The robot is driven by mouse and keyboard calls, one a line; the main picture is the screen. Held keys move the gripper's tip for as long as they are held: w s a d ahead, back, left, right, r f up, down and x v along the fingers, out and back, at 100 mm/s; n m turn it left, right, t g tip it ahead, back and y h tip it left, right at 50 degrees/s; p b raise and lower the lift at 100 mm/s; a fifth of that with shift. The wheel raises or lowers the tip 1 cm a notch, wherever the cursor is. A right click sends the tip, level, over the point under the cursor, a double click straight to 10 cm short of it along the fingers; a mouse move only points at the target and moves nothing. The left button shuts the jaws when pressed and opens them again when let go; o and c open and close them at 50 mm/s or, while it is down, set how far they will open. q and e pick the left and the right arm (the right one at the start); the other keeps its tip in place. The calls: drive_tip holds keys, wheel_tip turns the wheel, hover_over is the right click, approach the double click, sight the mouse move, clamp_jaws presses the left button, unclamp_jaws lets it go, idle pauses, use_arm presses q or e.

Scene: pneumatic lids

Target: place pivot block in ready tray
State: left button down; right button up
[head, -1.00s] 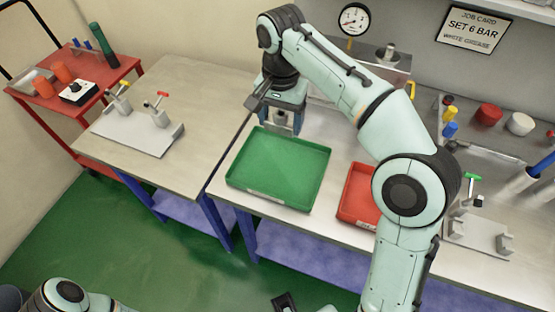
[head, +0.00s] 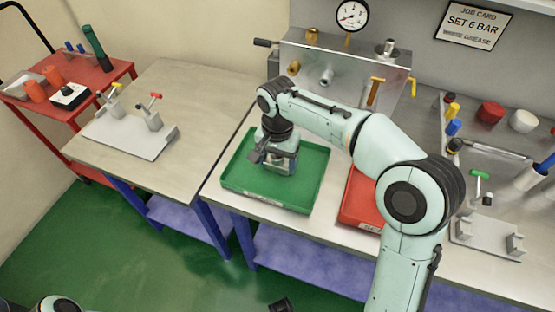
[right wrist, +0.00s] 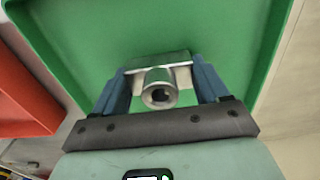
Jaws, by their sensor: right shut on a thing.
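The ready tray is taken to be the green tray (head: 240,181), which lies on the bench in the middle of the head view; its green floor and walls also fill much of the right wrist view (right wrist: 190,25). My right gripper (head: 282,170) is over the inside of the green tray. In the right wrist view my right gripper (right wrist: 160,85) is shut on the pivot block (right wrist: 158,92), a grey metal block with a round bored boss facing the camera. I cannot tell whether the block touches the tray floor. My left gripper is not clearly in view.
A red tray (head: 352,212) sits right of the green one, partly behind my arm. A metal panel with fittings (head: 345,75) stands behind. A grey fixture plate (head: 130,135) is on the left bench, and another fixture (head: 485,238) is at the right.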

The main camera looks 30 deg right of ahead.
drive_tip(key=shift+f, duration=0.1)
drive_tip(key=o, duration=1.1)
drive_tip(key=shift+o, duration=0.2)
wheel_tip(320, 180, up, 12)
drive_tip(key=p, duration=0.3)
